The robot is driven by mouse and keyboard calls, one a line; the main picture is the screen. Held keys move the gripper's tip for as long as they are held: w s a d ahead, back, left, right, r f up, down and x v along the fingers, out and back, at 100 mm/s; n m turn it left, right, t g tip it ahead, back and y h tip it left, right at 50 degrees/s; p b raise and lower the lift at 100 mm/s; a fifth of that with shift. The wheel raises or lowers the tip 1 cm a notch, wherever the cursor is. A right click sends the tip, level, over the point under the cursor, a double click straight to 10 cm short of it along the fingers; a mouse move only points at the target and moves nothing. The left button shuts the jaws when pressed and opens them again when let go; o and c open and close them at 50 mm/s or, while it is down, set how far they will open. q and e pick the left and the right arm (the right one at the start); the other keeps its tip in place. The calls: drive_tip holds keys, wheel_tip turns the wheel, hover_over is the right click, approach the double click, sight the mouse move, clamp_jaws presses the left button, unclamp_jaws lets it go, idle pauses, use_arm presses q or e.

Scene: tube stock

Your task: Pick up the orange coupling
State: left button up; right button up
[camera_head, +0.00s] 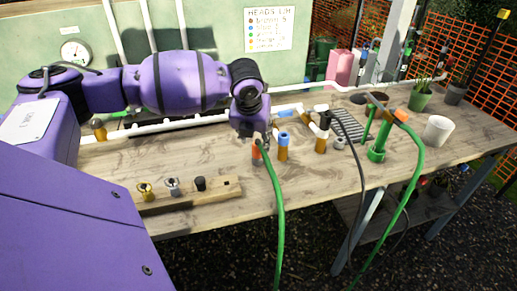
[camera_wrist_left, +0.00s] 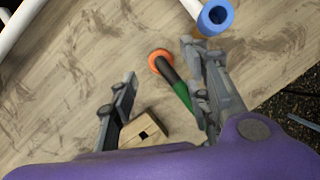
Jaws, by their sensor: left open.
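My left gripper (camera_head: 259,137) reaches down over the middle of the bench. It is open, and its two fingers (camera_wrist_left: 160,68) stand apart in the left wrist view. An orange coupling (camera_wrist_left: 160,61) shows as a ring between and beyond the fingertips, with a dark piece and a green hose running from it toward the right finger. I cannot tell whether that finger touches the hose. In the head view the orange piece (camera_head: 256,153) is just below the gripper, partly hidden. Another orange piece (camera_head: 400,115) is at the top of a green hose farther right. My right gripper is not in view.
A blue coupling (camera_head: 283,140) stands close right of the gripper; a blue ring (camera_wrist_left: 216,15) shows in the wrist view. A wooden block (camera_head: 190,197) with fittings lies nearer. A white pipe (camera_head: 165,126) runs behind. Pots (camera_head: 438,131) stand right. The bench front is mostly bare.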

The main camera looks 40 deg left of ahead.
sight(256, 139)
use_arm(q)
drive_tip(key=x, duration=0.4)
drive_tip(key=shift+s, duration=0.15)
drive_tip(key=shift+f, duration=0.35)
drive_tip(key=shift+r, duration=0.1)
clamp_jaws()
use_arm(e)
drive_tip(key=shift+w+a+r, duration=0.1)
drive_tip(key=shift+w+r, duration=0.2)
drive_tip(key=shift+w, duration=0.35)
